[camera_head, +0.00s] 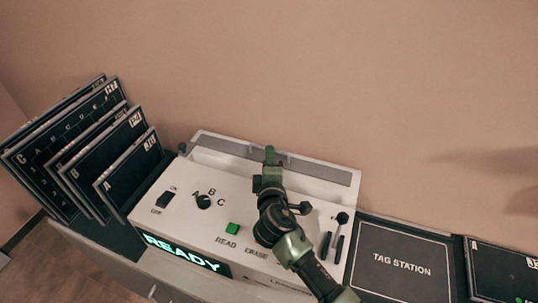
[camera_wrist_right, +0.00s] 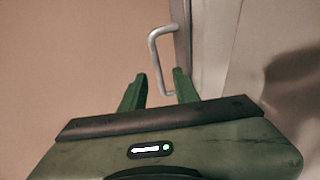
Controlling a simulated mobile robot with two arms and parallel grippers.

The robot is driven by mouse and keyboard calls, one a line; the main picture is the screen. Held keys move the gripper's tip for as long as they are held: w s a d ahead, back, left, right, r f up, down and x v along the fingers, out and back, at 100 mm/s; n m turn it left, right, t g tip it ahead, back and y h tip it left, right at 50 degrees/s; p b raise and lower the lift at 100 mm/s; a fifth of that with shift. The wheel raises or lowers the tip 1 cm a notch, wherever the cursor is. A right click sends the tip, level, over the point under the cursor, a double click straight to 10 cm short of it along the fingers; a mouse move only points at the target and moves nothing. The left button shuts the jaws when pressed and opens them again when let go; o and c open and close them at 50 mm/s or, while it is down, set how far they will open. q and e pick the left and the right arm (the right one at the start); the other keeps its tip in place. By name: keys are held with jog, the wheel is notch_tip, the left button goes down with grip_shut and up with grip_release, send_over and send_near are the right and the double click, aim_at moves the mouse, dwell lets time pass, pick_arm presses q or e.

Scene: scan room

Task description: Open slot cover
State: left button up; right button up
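The slot cover (camera_head: 318,172) is a long grey strip at the back of the white console (camera_head: 300,203); it looks closed. My right gripper (camera_head: 270,155) is over the middle of the cover and hides part of it. In the right wrist view a metal loop handle (camera_wrist_right: 157,62) stands out from a grey edge. My right gripper (camera_wrist_right: 160,85) is open there, with its green fingers apart. The near end of the handle shows between the fingertips; I cannot tell whether they touch it. My left gripper is not in view.
The console carries a lit READY display (camera_head: 186,254), a black knob (camera_head: 204,202), a green button (camera_head: 232,228) and a small lever (camera_head: 342,218). Several dark panels (camera_head: 130,178) lean at left. A TAG STATION mat (camera_head: 400,285) lies at right. The wall is behind.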

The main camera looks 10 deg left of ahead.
jog(key=v, duration=0.5)
jog(key=shift+s+b, duration=0.15)
jog(key=shift+b, duration=0.15)
